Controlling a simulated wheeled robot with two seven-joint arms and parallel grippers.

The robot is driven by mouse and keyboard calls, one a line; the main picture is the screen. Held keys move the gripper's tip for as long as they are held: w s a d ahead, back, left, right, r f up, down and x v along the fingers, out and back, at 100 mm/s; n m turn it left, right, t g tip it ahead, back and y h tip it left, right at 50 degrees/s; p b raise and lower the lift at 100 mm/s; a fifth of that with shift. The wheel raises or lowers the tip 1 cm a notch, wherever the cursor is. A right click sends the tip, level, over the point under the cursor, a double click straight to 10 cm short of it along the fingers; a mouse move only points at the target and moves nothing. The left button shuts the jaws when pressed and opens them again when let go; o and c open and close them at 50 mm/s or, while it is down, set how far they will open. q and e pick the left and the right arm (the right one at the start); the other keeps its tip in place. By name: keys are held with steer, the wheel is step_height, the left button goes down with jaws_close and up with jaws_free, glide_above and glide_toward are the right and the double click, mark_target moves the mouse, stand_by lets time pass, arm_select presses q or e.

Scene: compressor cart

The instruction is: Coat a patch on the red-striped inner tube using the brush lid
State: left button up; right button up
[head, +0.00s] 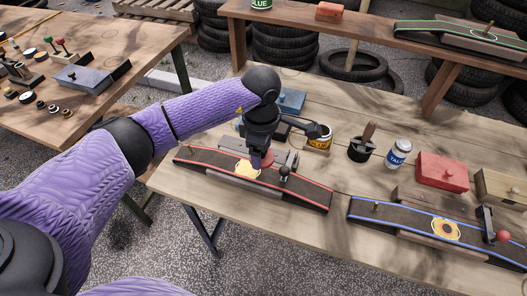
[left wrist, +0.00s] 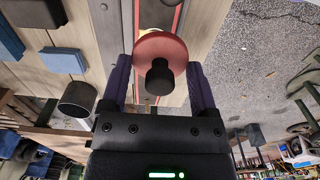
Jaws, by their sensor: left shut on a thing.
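The red-striped inner tube (head: 312,192) lies flat over a stand on the table, with a yellow patch of coating (head: 247,169) on its dark surface. My left gripper (head: 262,155) is above the tube, beside the yellow area. It is shut on the brush lid, a red disc with a black knob (left wrist: 160,55), which sits between both fingers in the left wrist view (left wrist: 160,85). The lid's brush is hidden under it, so contact with the tube cannot be told. The yellow glue can (head: 318,143) stands behind the tube. My right gripper is out of view.
A black pot with a handle (head: 361,149), a talc can (head: 398,153) and a red box (head: 442,171) stand to the right. A blue-striped tube (head: 370,212) lies at the front right.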

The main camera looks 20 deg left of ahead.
arm_select(q)
steer(key=shift+r+p, duration=1.35)
steer(key=shift+r, duration=0.8)
